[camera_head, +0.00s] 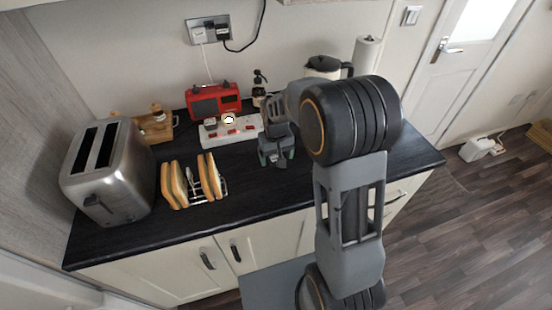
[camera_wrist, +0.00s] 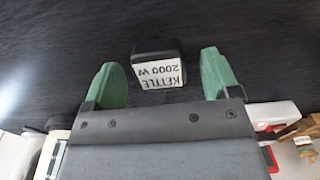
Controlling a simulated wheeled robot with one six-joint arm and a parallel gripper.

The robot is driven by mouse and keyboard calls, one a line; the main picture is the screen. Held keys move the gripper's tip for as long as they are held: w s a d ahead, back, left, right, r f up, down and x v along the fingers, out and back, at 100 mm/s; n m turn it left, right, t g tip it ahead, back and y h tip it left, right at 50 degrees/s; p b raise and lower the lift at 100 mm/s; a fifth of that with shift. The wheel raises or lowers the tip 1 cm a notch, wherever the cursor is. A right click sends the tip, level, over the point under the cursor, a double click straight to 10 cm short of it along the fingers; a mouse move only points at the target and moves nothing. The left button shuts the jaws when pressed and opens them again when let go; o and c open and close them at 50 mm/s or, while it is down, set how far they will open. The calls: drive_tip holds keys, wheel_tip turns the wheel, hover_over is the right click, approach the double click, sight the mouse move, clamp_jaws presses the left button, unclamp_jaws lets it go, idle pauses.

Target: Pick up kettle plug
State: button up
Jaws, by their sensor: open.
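The kettle plug (camera_wrist: 158,68) is a black block with a white label reading "KETTLE 2000 W". In the wrist view it lies on the dark worktop, between and slightly beyond the green fingertips. My gripper (camera_wrist: 162,78) is open, with one finger on each side of the plug and a visible gap to each. In the head view my gripper (camera_head: 276,158) is low over the worktop, right of the white power strip (camera_head: 232,130). The plug cannot be made out there, hidden by my gripper. The kettle (camera_head: 322,67) stands behind my arm, partly hidden.
A red radio (camera_head: 214,101) stands behind the power strip. A toast rack (camera_head: 194,182) and a steel toaster (camera_head: 108,170) stand to the left. A paper roll (camera_head: 366,55) is at the back right. The front worktop (camera_head: 240,205) is clear.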

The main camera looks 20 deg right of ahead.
drive_tip(key=shift+f, duration=0.4)
drive_tip(key=c, duration=1)
